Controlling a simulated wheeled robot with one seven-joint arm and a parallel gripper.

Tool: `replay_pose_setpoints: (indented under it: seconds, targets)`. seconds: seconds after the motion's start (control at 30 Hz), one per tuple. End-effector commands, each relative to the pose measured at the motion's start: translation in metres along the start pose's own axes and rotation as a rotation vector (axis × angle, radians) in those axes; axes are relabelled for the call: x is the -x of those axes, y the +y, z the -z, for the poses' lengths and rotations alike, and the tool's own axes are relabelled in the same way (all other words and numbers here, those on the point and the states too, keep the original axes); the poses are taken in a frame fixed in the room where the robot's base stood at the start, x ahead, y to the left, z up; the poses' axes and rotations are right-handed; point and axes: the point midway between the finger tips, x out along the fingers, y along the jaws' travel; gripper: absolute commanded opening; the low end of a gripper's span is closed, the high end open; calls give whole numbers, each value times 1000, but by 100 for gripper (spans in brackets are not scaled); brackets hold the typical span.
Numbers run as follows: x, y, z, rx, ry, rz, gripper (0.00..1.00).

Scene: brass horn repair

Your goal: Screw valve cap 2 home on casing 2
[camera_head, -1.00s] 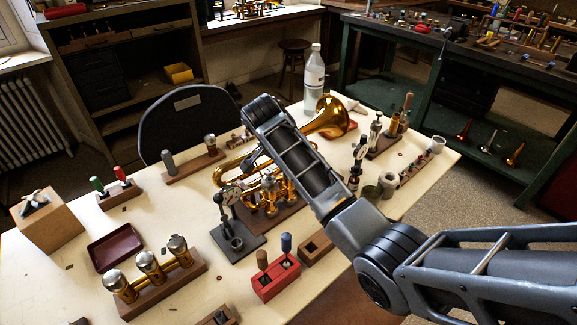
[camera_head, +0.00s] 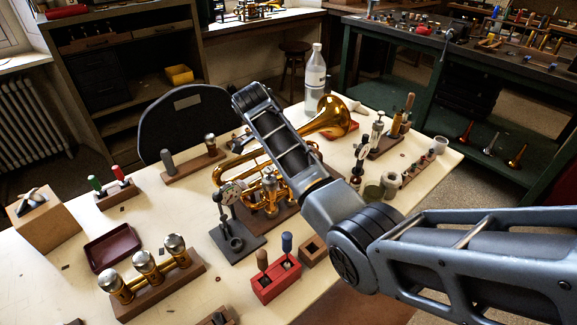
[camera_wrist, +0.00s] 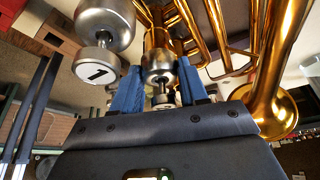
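In the wrist view, a silver valve cap (camera_wrist: 160,58) sits between the two blue fingers of my gripper (camera_wrist: 160,80). The fingers appear to touch its sides; I take it for valve cap 2, though no number is readable on it. Its stem and button point toward the wrist, partly hidden by my gripper. Brass casing shows just beyond the cap; the thread joint is not clear. To the left is a larger-looking silver cap (camera_wrist: 104,22) with a button marked 1 (camera_wrist: 97,72). In the head view, the brass horn (camera_head: 328,118) lies behind my arm, which hides my gripper.
A dial gauge stand (camera_head: 236,238) stands in front of the horn. A red block with two tools (camera_head: 276,284) and a wooden rack (camera_head: 165,290) with several silver-topped brass cylinders are nearer. A dark red tray (camera_head: 113,247) lies left. A bottle (camera_head: 315,80) stands behind.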

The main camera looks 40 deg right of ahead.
Motion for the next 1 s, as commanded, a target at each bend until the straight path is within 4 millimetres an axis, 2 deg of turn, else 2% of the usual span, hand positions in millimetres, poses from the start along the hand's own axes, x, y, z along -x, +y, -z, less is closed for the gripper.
replay_pose_setpoints:
  seconds: [0.03,0.27,0.57,0.67,0.8,1.0]
  targets:
    - [0,0,0,1,0,0,48]
    - [0,0,0,3,0,1,70]
    - [4,0,0,4,0,3,70]
    - [14,-1,0,4,0,6,70]
    - [41,0,0,5,0,6,70]
    - [71,0,0,5,-1,3,70]
